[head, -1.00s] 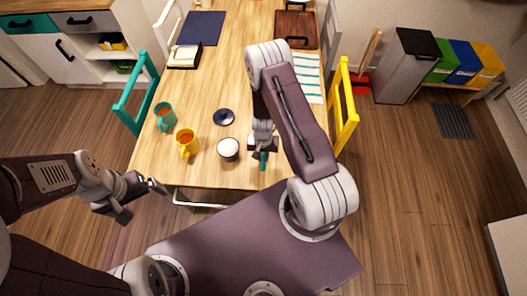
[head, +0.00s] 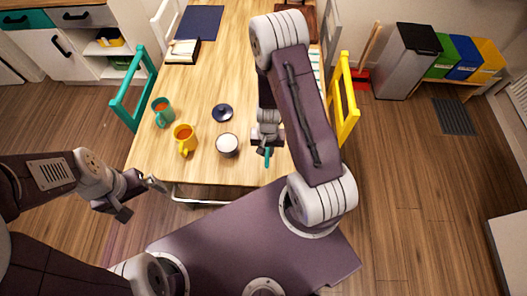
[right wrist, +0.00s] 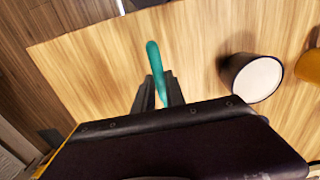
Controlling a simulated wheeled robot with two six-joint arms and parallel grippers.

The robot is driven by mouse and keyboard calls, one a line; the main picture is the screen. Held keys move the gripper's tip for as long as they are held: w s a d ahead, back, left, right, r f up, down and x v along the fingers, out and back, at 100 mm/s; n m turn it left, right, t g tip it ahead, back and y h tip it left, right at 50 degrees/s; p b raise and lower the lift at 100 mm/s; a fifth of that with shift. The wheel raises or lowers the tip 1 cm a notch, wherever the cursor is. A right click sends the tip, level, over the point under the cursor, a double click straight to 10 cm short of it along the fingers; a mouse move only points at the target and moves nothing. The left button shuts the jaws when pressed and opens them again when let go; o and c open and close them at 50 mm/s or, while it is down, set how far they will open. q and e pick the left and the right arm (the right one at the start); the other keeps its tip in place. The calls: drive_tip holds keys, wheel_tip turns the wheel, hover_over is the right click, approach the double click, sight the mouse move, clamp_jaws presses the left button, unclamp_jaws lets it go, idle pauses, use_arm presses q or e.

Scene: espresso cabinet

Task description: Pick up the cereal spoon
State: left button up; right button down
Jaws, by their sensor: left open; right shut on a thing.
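The cereal spoon shows as a teal handle (head: 267,157) near the table's front edge. In the right wrist view the teal handle (right wrist: 154,58) runs between the two dark fingers and sticks out past them. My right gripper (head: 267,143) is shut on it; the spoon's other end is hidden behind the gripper. I cannot tell how far above the table it is. My left gripper (head: 140,194) is open and empty, left of the table's front edge and away from the spoon.
A dark cup with white contents (head: 227,145) stands left of my right gripper. A yellow mug (head: 184,138), a teal mug (head: 161,110) and a dark blue lid or small dish (head: 222,113) are further left. A yellow chair (head: 343,100) is at the right side.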

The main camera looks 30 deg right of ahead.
use_arm(q)
wheel_tip(320, 180, up, 9)
drive_tip(key=p, duration=1)
drive_tip(key=shift+r, duration=0.15)
use_arm(e)
drive_tip(key=s+r, duration=0.5)
drive_tip(key=s, duration=0.3)
drive_tip(key=shift+d+f, duration=0.1)
